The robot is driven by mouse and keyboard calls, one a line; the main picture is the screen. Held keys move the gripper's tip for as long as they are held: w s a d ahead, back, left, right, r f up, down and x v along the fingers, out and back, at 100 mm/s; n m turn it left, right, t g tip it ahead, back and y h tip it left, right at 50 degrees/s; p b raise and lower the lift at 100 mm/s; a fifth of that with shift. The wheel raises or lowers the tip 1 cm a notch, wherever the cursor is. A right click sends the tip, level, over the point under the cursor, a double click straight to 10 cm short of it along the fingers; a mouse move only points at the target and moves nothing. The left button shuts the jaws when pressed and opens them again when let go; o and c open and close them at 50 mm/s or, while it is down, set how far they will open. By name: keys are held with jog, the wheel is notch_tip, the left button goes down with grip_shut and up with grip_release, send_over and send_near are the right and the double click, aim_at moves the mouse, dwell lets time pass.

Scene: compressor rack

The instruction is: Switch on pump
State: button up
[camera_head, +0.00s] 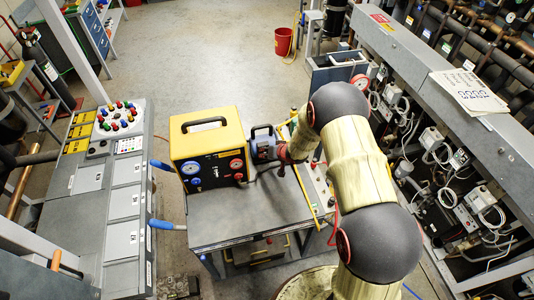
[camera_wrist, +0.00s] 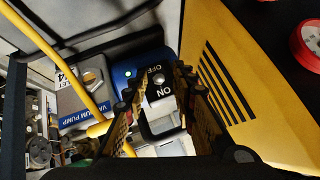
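The pump (camera_head: 264,146) is a blue and grey unit with a black handle on the grey cart, beside the yellow case. In the wrist view its blue housing (camera_wrist: 127,74) and a grey part labelled "VACUUM PUMP" (camera_wrist: 84,98) show. A switch (camera_wrist: 161,94) marked OFF at the far end and ON at the near end lies between my fingers. I cannot tell its position. My gripper (camera_wrist: 166,72) is open, with one finger on either side of the switch; contact is unclear. In the head view my gripper (camera_head: 285,154) is at the pump, partly hidden by my wrist.
The yellow case (camera_head: 207,140) with gauges stands close left of the pump. A yellow hose (camera_wrist: 62,62) passes on the left in the wrist view. The cart top (camera_head: 245,215) is clear in front. A control console (camera_head: 122,190) stands left, the compressor rack (camera_head: 450,100) right.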

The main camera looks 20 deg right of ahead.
jog(key=v, duration=1.2)
jog(key=shift+a, duration=0.1)
jog(key=s+d+f+n+g+h, duration=0.1)
jog(key=s+d+f+g+h, duration=0.25)
jog(key=s+d, duration=0.25)
jog(key=s+d+r+g+h+b, duration=0.2)
jog(key=s+d+r, duration=0.25)
jog(key=s, duration=0.45)
jog(key=s+a+r+t+y+b, duration=0.1)
jog(key=s+a+r+b, duration=0.5)
jog(key=s, duration=0.3)
jog(key=s+a+r+t+y+b, duration=0.1)
jog(key=s+a+r+t+b, duration=0.1)
jog(key=s+a+r+b, duration=0.5)
jog(key=shift+s+a+r+n+b, duration=0.3)
jog(key=shift+s+r+n+b, duration=0.1)
jog(key=shift+s+r, duration=0.7)
